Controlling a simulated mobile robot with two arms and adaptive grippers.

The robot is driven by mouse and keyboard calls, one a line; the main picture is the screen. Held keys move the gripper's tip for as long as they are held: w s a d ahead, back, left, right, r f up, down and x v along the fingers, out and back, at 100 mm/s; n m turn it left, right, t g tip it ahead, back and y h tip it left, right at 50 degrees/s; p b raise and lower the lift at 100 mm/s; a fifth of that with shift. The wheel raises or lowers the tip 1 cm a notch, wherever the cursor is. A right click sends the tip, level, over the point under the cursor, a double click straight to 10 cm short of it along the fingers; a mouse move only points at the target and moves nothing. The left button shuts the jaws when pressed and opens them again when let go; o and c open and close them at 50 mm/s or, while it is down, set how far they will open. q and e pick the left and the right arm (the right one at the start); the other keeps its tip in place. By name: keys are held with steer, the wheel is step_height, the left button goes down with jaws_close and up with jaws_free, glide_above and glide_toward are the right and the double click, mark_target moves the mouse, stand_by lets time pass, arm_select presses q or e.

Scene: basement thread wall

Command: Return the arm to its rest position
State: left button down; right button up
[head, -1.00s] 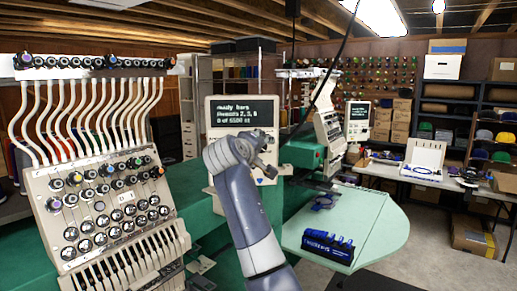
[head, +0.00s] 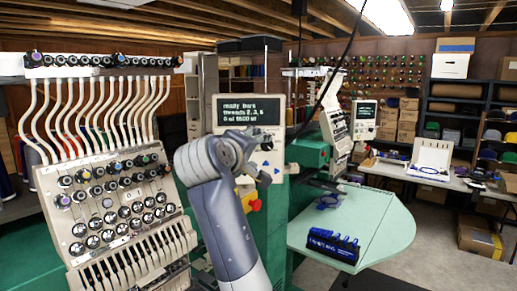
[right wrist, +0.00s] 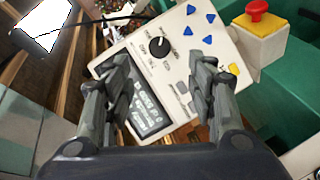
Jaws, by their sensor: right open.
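My right arm (head: 225,215) rises from the bottom middle of the head view, in front of the machine's control panel. My right gripper (head: 268,162) points away from the camera, so its fingers are mostly hidden there. In the right wrist view, the right gripper (right wrist: 160,70) is open with nothing between its two dark fingers. The control panel (right wrist: 215,28), with its screen, knob and blue arrow keys, shows behind the fingers. My left gripper is in neither view.
A red stop button (right wrist: 257,10) on a yellow-topped box is beside the panel. An embroidery machine head (head: 120,220) with thread tubes stands left. A pale green table (head: 375,222) bears a blue rack (head: 333,245) at right. Open floor lies beyond it.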

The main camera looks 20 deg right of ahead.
steer(key=shift+s+a, duration=0.25)
steer(key=shift+s, duration=0.25)
